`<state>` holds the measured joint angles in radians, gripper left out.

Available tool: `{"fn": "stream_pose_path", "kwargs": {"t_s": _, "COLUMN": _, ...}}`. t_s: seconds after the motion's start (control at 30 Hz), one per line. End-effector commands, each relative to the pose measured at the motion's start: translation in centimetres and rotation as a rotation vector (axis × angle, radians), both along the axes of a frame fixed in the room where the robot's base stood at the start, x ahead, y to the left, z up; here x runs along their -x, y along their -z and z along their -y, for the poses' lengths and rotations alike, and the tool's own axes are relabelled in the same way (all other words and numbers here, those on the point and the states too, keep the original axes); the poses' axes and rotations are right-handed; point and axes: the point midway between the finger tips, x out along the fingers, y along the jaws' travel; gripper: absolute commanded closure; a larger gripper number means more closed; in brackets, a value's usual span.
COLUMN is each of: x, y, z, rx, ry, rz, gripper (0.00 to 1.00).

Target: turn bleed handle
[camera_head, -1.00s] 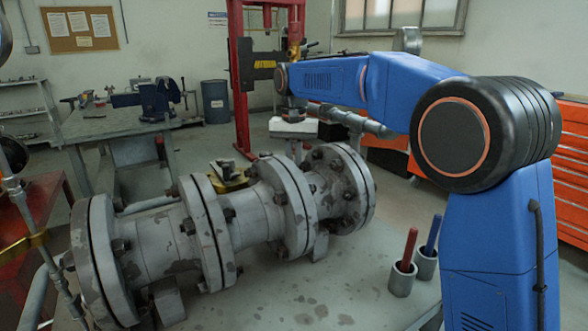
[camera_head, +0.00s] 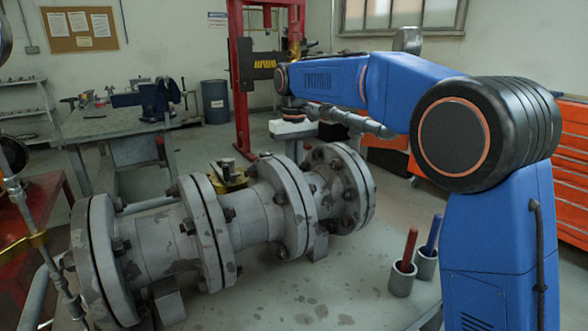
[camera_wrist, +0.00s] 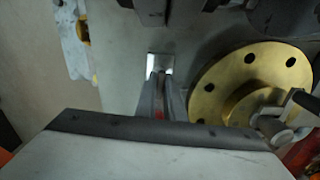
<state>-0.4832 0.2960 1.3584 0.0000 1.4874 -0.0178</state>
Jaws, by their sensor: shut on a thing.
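In the wrist view my gripper (camera_wrist: 160,95) is shut, its two grey fingers close together near the middle. A small red bit (camera_wrist: 159,114) shows between them. It appears to be the bleed handle, mostly hidden by the fingers. A brass flange (camera_wrist: 221,75) with bolt holes lies just right of the fingers, with grey fittings in front of its lower right part.
A brass fitting (camera_head: 228,180) sits behind the valve body. Two small cups with a red handle (camera_head: 410,245) and a blue handle (camera_head: 432,232) stand on the right of the table. A red press frame (camera_head: 241,90) and orange drawers (camera_head: 483,150) stand behind.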

Motion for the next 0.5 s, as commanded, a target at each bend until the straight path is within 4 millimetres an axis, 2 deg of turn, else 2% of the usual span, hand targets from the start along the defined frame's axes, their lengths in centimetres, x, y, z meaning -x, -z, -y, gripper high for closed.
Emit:
{"fn": "stream_pose_path", "kwargs": {"t_s": 0.4, "x": -0.03, "y": -0.06, "z": -0.01, "rx": -0.001, "ry": -0.006, "rz": 0.002, "gripper": 1.0}}
{"fn": "stream_pose_path", "kwargs": {"t_s": 0.5, "x": -0.03, "y": -0.06, "z": -0.01, "rx": -0.001, "ry": -0.006, "rz": 0.002, "gripper": 0.73}}
